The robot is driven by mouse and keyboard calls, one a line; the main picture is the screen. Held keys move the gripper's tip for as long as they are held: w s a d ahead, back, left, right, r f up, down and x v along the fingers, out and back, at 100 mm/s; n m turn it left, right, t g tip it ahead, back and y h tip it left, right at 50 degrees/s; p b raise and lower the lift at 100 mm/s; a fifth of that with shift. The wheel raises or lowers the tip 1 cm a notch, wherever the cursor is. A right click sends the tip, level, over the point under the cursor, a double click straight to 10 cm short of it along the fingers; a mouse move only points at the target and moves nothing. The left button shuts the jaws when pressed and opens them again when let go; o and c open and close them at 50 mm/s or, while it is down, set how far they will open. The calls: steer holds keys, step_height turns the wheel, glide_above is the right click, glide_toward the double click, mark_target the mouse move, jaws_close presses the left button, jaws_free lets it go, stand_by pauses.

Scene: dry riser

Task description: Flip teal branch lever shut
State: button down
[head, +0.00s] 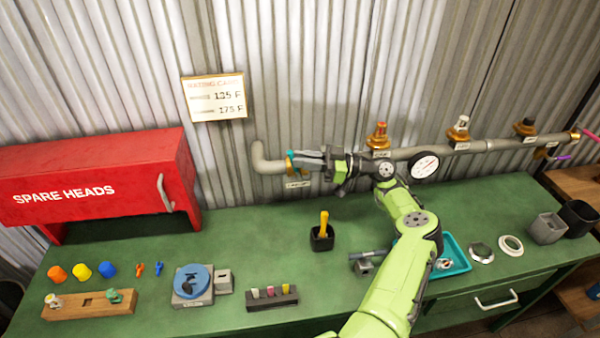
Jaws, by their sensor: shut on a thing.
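The teal branch lever (290,163) shows as a small teal piece beside brass at the left part of the grey pipe (268,166). My gripper (300,160) reaches left along the pipe and is shut on the teal lever. The fingers hide part of the lever and valve, so its exact angle cannot be told. A small label (298,184) hangs just below the valve.
A round gauge (424,167) and several brass fittings, including a red-topped one (380,135), line the pipe on the right. A red spare heads cabinet (95,178) stands at left. A black cup (322,238) holds a yellow-handled tool on the green bench (240,225).

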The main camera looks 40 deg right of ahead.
steer(key=shift+s+d+f+t+y+b, duration=0.3)
steer(key=shift+t+y+b, duration=0.2)
steer(key=shift+b, duration=0.8)
steer(key=shift+r, duration=0.15)
steer(key=c, duration=1.4)
jaws_free()
steer(key=shift+w, duration=0.1)
steer(key=b+v, duration=0.4)
steer(key=v, duration=1.2)
